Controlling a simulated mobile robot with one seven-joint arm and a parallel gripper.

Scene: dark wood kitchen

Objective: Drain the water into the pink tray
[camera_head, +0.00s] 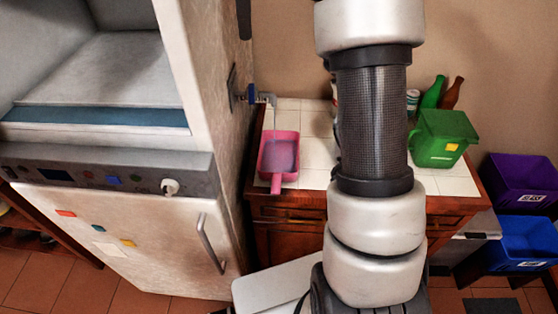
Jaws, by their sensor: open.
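The pink tray (266,160) stands on the white-tiled counter, right against the cabinet's side, with its handle pointing toward me. A small tap (264,97) with a blue part (251,94) sticks out from the side of the white cabinet, above the tray's far end. A thin pale stream (276,122) seems to run down from the spout into the tray. A bluish-grey patch that looks like water covers the tray's floor. My arm rises through the middle of the view and leaves it at the top. My gripper does not show.
The tall white cabinet (110,215) with a metal handle (210,245) fills the left. A green bin (441,138) and bottles (433,92) stand on the tiled counter (310,130) at right. Purple (520,180) and blue (528,240) bins stand beyond. My arm hides the counter's middle.

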